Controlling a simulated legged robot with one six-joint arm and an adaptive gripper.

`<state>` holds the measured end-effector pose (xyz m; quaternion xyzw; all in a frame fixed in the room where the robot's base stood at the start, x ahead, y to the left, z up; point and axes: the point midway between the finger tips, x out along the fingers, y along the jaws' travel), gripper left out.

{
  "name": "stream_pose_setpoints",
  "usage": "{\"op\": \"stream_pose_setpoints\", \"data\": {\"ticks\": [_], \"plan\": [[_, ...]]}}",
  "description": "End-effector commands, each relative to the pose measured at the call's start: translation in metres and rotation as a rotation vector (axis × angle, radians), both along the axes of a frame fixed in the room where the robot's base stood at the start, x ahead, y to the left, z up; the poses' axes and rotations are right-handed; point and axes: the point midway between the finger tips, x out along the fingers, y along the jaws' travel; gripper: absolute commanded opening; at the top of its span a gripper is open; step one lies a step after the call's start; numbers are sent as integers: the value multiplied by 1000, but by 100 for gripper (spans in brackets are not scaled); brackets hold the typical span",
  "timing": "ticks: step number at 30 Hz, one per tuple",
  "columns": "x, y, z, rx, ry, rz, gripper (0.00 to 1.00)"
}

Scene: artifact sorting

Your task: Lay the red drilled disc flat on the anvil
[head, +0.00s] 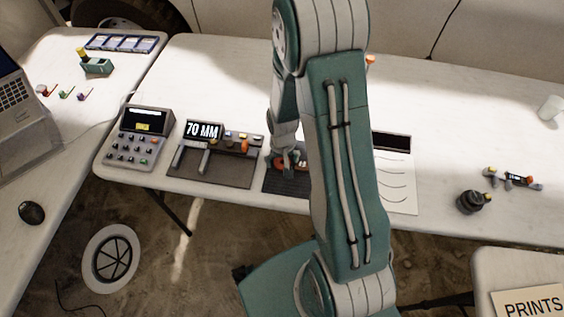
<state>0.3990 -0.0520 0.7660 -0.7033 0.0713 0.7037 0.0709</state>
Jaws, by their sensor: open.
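My gripper (290,160) is partly hidden by my own arm and reaches down at the dark mat (271,186) on the table's front edge. Its jaws are open. A red-orange piece (279,164), which looks like the red drilled disc, shows low at the fingertips above the mat. Its hole is not clear, and I cannot tell whether it touches the fingers or the mat. Left of it is a measuring station (228,172) with a "70 MM" display and grey upright parts. I cannot tell which part, if any, is the anvil.
A keypad device (139,138) stands left of the station. A paper sheet (397,187) lies right of my arm, with a dark stacked object (472,202) and a small grey tool (517,180) farther right. The white table (450,110) behind them is mostly clear.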

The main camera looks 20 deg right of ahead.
Motion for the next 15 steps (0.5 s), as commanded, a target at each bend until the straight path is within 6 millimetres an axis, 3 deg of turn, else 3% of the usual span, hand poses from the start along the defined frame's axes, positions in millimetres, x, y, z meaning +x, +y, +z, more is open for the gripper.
{"op": "stream_pose_setpoints", "data": {"ticks": [2,3,8,11,12,15], "plan": [[0,0,0,0,0,0,100],[0,0,0,0,0,0,91],[0,0,0,0,0,0,21],[0,0,0,0,1,0,21],[0,0,0,0,1,0,14],[0,0,0,0,1,0,13]]}}
